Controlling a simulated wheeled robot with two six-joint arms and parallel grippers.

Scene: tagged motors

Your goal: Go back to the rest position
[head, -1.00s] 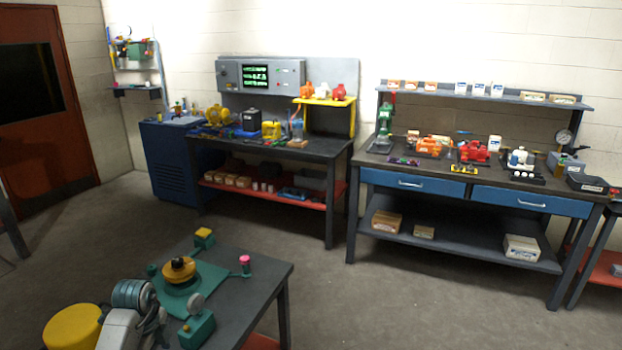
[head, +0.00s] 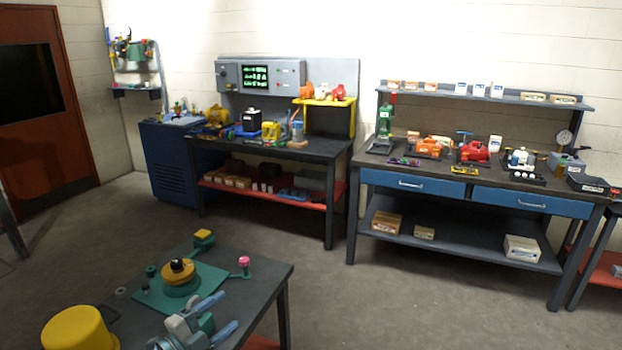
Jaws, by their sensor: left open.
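My left gripper (head: 228,311) is over the near dark table (head: 262,281), at the lower middle of the head view. Its two blue-grey fingers are spread apart and point right. I see nothing held between them. A green block (head: 207,325) shows partly behind the fingers; I cannot tell whether they touch it. A yellow and green round part with a dark knob (head: 178,268) sits on a green mat (head: 213,276), left of and beyond the gripper. My right gripper is not in view.
A green piece with a pink top (head: 244,264) and a green block with a yellow top (head: 203,237) stand near the table's far edge. Two workbenches, one with blue drawers (head: 416,184), line the back wall. The floor (head: 330,285) between is clear.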

